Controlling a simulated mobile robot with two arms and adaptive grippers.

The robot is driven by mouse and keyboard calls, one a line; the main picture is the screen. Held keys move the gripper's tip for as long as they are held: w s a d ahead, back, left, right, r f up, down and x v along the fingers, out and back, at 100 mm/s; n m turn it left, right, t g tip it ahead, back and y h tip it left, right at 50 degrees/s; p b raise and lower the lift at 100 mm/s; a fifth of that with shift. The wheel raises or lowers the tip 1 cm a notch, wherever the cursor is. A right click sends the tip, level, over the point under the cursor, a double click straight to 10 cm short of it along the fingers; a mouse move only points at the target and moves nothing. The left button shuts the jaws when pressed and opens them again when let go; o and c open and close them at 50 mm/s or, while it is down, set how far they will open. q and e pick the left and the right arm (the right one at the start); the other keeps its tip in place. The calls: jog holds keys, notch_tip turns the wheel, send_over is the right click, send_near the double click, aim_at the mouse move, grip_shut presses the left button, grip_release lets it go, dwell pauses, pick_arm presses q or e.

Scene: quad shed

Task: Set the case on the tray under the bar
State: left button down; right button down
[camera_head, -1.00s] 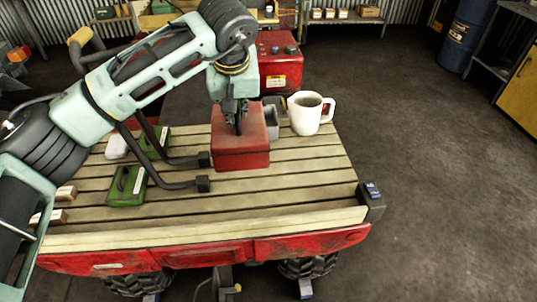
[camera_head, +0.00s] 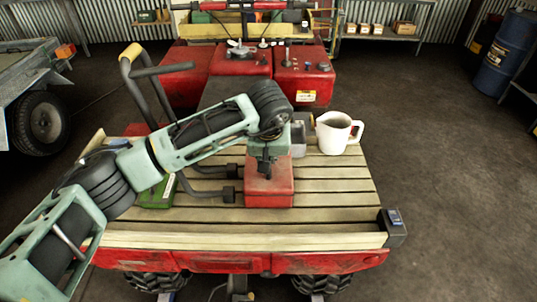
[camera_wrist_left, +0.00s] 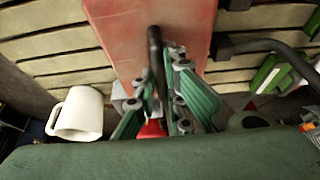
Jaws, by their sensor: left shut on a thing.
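The case is a red box (camera_head: 270,194) with a dark handle (camera_wrist_left: 155,50) on top. My left gripper (camera_head: 267,172) is above it, shut on the handle; the wrist view shows its fingers (camera_wrist_left: 170,95) around the handle. The case is over the slatted wooden bed (camera_head: 330,200). I cannot tell whether it touches the slats. Two dark bent bars with black end pads (camera_head: 230,193) lie just left of the case. I cannot tell for certain which surface is the tray. My right gripper is not in view.
A white mug (camera_head: 335,132) stands behind the case to the right, beside a grey object (camera_head: 298,138). A green item (camera_head: 158,194) lies left on the slats. A black block (camera_head: 392,228) sits at the front right corner. The right side of the bed is clear.

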pick_arm(q)
jog(key=shift+d, duration=0.1)
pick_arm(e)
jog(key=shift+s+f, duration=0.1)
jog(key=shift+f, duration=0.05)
pick_arm(q)
jog(key=c, duration=2.3)
grip_release()
jog(key=shift+f, duration=0.15)
jog(key=o, duration=0.5)
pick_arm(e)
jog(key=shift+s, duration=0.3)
